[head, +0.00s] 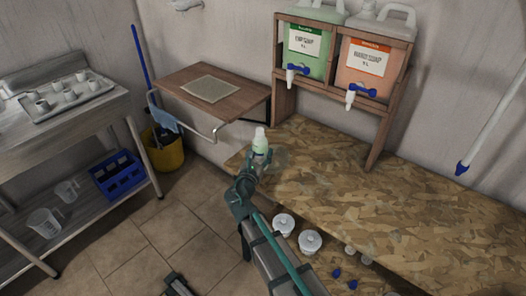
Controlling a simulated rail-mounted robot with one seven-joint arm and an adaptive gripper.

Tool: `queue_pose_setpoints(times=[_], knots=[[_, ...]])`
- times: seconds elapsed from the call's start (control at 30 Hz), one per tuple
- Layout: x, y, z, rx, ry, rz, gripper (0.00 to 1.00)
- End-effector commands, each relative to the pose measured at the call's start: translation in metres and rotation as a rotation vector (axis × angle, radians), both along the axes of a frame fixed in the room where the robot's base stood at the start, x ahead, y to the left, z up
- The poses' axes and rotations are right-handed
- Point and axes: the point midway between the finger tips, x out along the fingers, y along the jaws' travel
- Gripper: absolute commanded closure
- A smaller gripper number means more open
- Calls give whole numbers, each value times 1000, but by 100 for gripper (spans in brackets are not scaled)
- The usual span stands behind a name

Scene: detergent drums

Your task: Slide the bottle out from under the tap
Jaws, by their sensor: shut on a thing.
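A small bottle (260,142) with a white cap and pale green body stands upright near the left end of the chipboard bench (420,210). My gripper (259,160) is shut on the bottle, reaching in from the front; its jaws hide the lower part. The green drum (306,48) sits in a wooden rack with its white and blue tap (292,75) facing out. The orange drum (364,70) beside it has a similar tap (353,96). In the picture the bottle is below and left of the green drum's tap, clear of both taps.
A wooden wall shelf (190,86) with a beige mat and a towel rail stands left of the bench. A yellow bucket (166,150) is on the floor. White lidded tubs (310,241) sit below the bench. The bench right of the bottle is clear.

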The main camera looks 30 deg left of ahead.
Motion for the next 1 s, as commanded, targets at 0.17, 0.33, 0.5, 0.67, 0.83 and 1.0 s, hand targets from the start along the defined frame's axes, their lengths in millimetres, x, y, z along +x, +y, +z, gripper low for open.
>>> queue_pose_setpoints(times=[0.17,0.33,0.5,0.67,0.83,1.0], knots=[[-6,1,0,0,0,0,63],[-7,1,0,0,0,0,63],[-7,1,0,0,0,0,32],[-7,1,0,0,0,0,15],[-7,1,0,0,0,0,15],[-10,1,0,0,0,0,15]])
